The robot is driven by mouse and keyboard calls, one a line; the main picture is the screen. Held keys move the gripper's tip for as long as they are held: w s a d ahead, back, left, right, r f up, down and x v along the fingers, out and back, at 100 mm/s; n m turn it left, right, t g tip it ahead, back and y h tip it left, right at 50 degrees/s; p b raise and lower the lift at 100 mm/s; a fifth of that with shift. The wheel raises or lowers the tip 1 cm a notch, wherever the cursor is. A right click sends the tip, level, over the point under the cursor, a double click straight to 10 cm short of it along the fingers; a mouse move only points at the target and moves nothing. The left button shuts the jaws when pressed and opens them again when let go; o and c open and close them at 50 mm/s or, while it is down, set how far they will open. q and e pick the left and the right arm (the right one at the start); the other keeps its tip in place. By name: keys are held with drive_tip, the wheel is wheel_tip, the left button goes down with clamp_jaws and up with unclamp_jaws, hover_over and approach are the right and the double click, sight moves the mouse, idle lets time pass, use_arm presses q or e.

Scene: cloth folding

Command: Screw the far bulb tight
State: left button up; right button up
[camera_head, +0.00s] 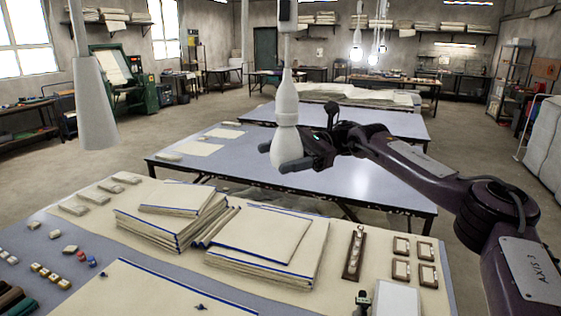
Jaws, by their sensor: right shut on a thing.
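A white bulb (286,150) hangs in the air right of a white cone-shaped lamp, with its wide round end down. The seam between bulb and socket shows only faintly, so I cannot tell how far the bulb is screwed in. My left gripper is not in view.
The white cone-shaped lamp (97,108) hangs at the left. Below are a front table with cloth stacks (262,248), small wooden frames (401,268) and small blocks, and a blue-grey table (375,180) behind. Lit bulbs (356,53) hang farther back.

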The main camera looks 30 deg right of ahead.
drive_tip(key=shift+g, duration=0.3)
drive_tip(key=o, duration=1)
drive_tip(key=shift+c, duration=0.2)
